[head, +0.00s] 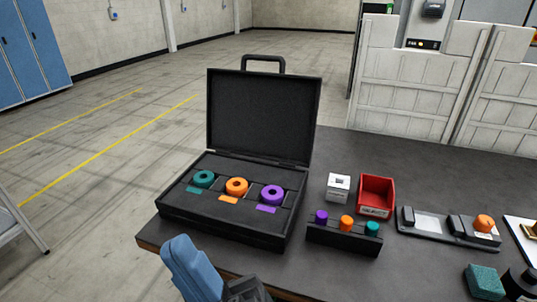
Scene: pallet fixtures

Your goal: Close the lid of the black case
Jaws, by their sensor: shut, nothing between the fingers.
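The black case (170,210) stands near the left edge of the dark table. Its lid (262,115) is open and stands nearly upright at the back, with a black handle (263,60) on its upper edge. Inside the case are a teal ring (204,173), an orange ring (236,180) and a purple ring (263,196), with matching colour labels in front of them. A blue and dark part of my arm shows at the bottom, in front of the case and apart from the lid. My gripper's fingers cannot be seen.
Right of the case are a black rack (343,241) with coloured knobs, a white box (338,187), a red bin (376,190) and a grey fixture (430,224). A teal block (484,281) lies at the lower right. The table behind the bin is clear.

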